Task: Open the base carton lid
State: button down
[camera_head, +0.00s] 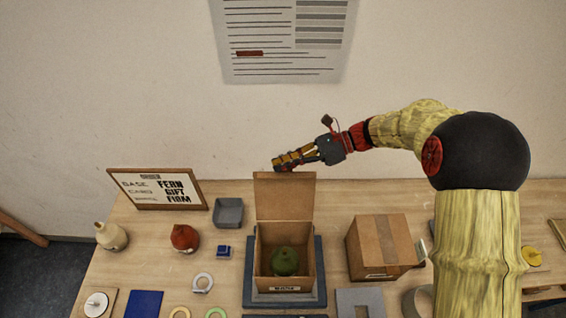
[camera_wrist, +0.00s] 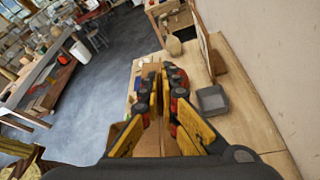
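The base carton (camera_head: 260,262) stands on a dark tray in the middle of the table, with a label on its front. Its lid (camera_head: 284,198) stands upright at the back edge, so the carton is open. A green rounded lamp base (camera_head: 285,262) sits inside. My gripper (camera_head: 277,164) is just above and behind the lid's top edge, pointing left. In the wrist view, my gripper (camera_wrist: 163,78) shows its two fingers partly open with a narrow gap. Nothing is clearly held. Whether a finger touches the lid cannot be told.
A taped carton (camera_head: 368,248) stands to the right. A grey bin (camera_head: 229,212), red base (camera_head: 184,238), cream base (camera_head: 111,236) and framed sign (camera_head: 158,189) are to the left. Rings and plates lie along the front. The wall rises behind the table.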

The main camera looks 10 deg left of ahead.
jog(key=shift+n+t, duration=0.5)
jog(key=shift+n, duration=0.3)
jog(key=s, duration=0.2)
jog(key=s+d+r, duration=0.1)
jog(key=s, duration=0.1)
jog(key=shift+b, duration=0.3)
jog(key=c, duration=2)
grip_release()
jog(key=shift+c, duration=0.2)
jog(key=shift+w, duration=0.1)
jog(key=v, duration=1.2)
